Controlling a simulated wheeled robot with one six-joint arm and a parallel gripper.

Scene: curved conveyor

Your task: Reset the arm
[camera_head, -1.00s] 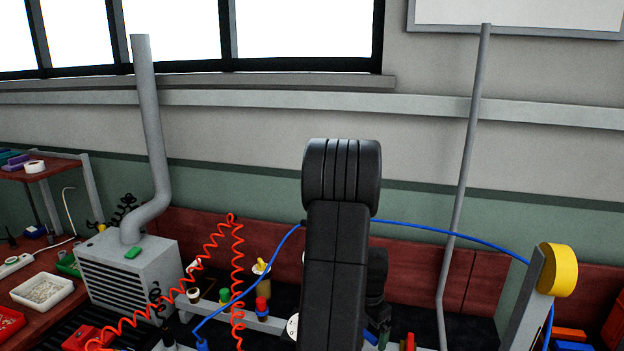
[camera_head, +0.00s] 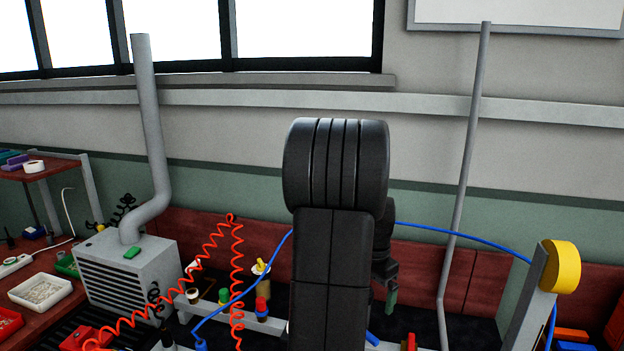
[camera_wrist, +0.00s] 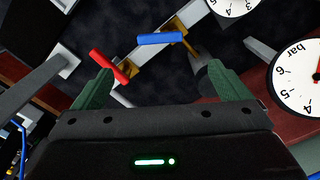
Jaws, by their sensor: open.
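My arm rises through the lower middle of the head view, and its dark links hide part of the bench behind it. One green fingertip of my gripper (camera_head: 391,300) shows just right of the arm. In the wrist view my gripper (camera_wrist: 175,85) has its two green fingers wide apart with nothing between them.
Pressure gauges (camera_wrist: 298,75) stand close on the right in the wrist view. A grey vented box with a pipe (camera_head: 128,280), red coiled hoses (camera_head: 237,265), a blue hose (camera_head: 460,235) and a yellow round part (camera_head: 561,267) surround the arm. The space above is free.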

